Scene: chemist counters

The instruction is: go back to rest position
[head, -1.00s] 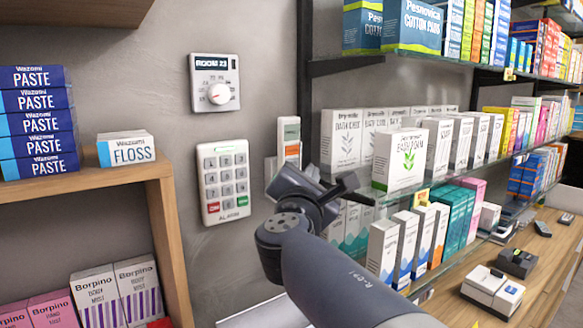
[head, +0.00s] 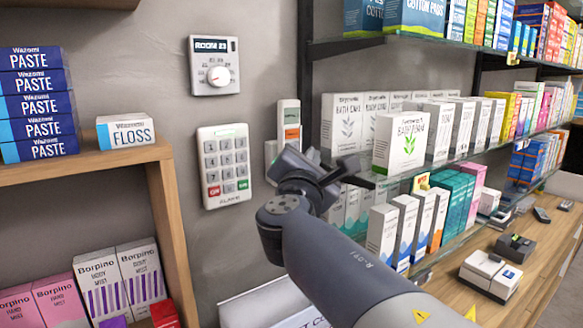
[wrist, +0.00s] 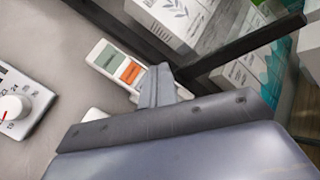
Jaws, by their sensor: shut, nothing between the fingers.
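My gripper (head: 338,172) is raised in front of the wall, beside the edge of the glass shelves. It is shut and empty; its fingers also show in the wrist view (wrist: 160,86).
A keypad (head: 224,166) and a dial panel (head: 214,66) are on the wall to the left. A wooden shelf (head: 92,172) with boxes stands at far left. Glass shelves with white boxes (head: 401,138) are close on the right, above a wooden counter (head: 447,265).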

